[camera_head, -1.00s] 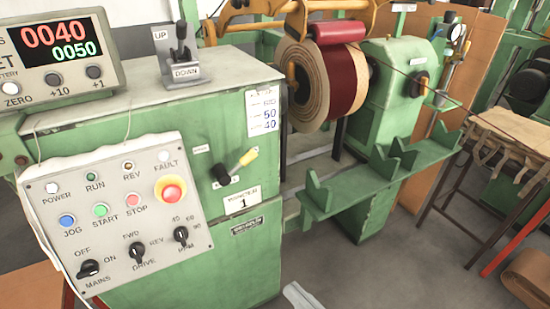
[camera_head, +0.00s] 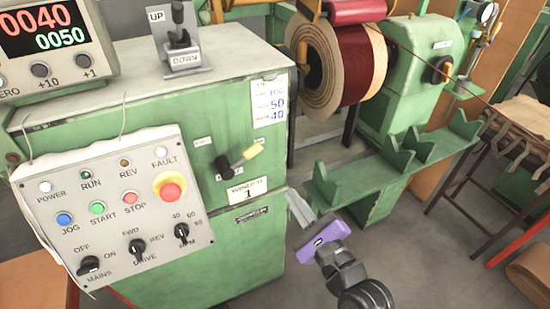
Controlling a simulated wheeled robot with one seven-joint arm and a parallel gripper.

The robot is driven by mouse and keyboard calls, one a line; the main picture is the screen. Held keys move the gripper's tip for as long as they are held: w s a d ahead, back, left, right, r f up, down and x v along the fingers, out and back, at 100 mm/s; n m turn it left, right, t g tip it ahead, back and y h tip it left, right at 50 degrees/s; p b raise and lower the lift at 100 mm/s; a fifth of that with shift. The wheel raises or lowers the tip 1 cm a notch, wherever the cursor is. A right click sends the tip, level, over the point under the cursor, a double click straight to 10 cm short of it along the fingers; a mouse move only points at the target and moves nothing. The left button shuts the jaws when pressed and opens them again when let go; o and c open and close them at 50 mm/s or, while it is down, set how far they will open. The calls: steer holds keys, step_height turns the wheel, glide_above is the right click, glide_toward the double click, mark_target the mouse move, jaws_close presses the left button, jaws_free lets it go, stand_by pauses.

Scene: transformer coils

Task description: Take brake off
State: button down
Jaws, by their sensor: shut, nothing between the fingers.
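A black lever with a yellow grip (camera_head: 240,159) sits on the front of the green machine cabinet (camera_head: 150,110). Its yellow end points up and to the right. A second lever (camera_head: 179,30), between UP and DOWN labels, stands on the cabinet top.
A control panel (camera_head: 110,205) with buttons, knobs and a red stop button (camera_head: 170,188) hangs at the left. A wound coil (camera_head: 320,70) is on the machine behind. A green notched rack (camera_head: 360,180) is close right of my gripper. Floor is open at lower right.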

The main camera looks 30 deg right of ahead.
steer(key=shift+f+m, duration=0.15)
steer(key=shift+m, duration=0.85)
steer(key=shift+w, duration=0.1)
steer(key=w+a+r+p, duration=0.2)
steer(key=w+r, duration=0.2)
steer(key=w, duration=0.6)
steer(key=shift+w+a+p, duration=0.2)
steer(key=shift+w+p, duration=0.05)
steer(key=shift+p, duration=0.15)
